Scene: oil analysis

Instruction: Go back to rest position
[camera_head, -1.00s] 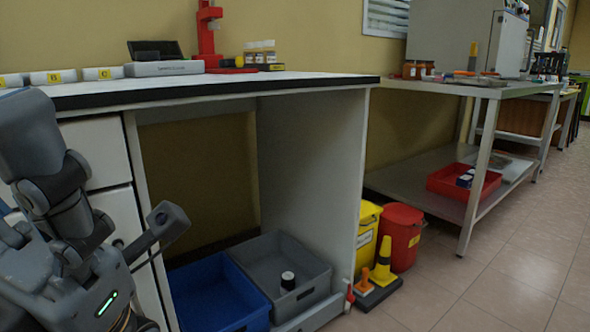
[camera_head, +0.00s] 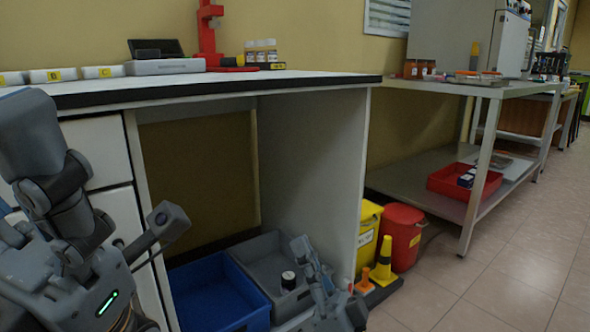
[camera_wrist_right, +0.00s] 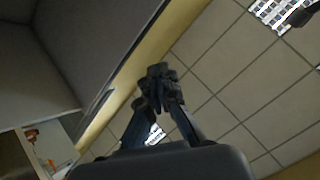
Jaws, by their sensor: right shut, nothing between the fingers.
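My right gripper (camera_head: 303,246) is in the lower middle of the head view, pointing up in front of the grey bin. Its fingers are together and hold nothing. In the right wrist view the fingertips (camera_wrist_right: 158,72) meet, with ceiling tiles behind them.
A white bench (camera_head: 230,84) with a black edge spans the left and middle. A yellow cone (camera_head: 384,262) and red bucket (camera_head: 404,235) stand to the right.

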